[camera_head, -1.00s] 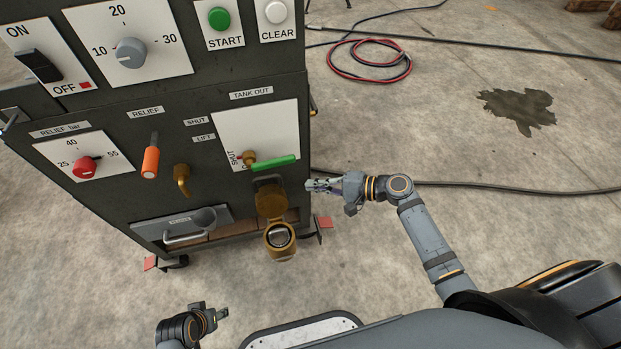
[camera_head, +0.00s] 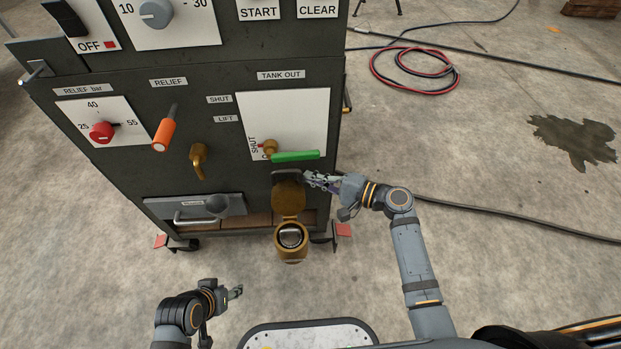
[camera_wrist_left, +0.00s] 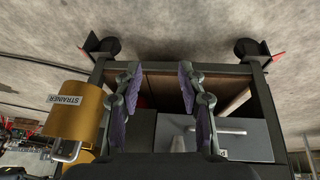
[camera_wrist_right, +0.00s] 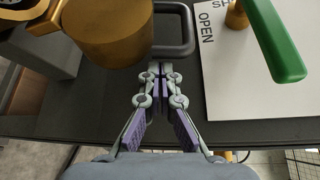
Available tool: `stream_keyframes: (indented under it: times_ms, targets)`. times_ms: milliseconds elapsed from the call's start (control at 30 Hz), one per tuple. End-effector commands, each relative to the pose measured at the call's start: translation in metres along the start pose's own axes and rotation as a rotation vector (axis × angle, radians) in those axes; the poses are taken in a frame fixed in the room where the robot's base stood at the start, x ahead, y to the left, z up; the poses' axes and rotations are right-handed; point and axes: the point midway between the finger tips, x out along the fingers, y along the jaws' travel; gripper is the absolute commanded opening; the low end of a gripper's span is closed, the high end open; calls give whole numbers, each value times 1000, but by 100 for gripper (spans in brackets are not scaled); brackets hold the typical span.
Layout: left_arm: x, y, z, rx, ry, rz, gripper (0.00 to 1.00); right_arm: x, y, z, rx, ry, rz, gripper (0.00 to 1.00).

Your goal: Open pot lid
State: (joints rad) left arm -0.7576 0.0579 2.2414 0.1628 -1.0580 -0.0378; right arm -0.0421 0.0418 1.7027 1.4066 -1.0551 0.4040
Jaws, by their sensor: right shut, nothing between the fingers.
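The brass pot (camera_head: 291,246) stands low at the front of the dark cabinet with its round mouth showing. Its brass lid (camera_head: 288,200) is swung up behind the mouth, near the cabinet face; it also shows large in the right wrist view (camera_wrist_right: 108,30). My right gripper (camera_head: 306,177) is shut and empty, just right of the lid's upper edge. In the right wrist view its fingertips (camera_wrist_right: 160,72) point at a dark loop (camera_wrist_right: 186,45) beside the lid. My left gripper (camera_head: 238,292) is open and empty, low and left of the pot. The left wrist view shows the STRAINER-labelled pot (camera_wrist_left: 72,115).
A green-handled valve (camera_head: 295,156) sits just above the lid. A grey drawer (camera_head: 195,208) with a bar handle lies left of the pot. An orange lever (camera_head: 164,134) and brass hook (camera_head: 198,158) project from the panel. Floor to the right holds hoses (camera_head: 415,70).

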Motion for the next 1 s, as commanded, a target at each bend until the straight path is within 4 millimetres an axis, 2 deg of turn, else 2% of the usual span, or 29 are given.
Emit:
stream_keyframes:
  times_ms: [133, 533, 767, 1000]
  targets:
    - [2, 0, 2, -2, 7, 2, 40, 9, 0, 0, 0, -1, 0, 0]
    - [4, 0, 0, -3, 21, 3, 40, 9, 1, 1, -10, -1, -5, 0]
    - [0, -3, -63, 8, 285, -10, 40, 3, 1, 11, -94, -3, -57, 0]
    - [-25, -5, -130, 28, 558, -28, 40, 0, -2, 17, -146, -3, -89, 0]
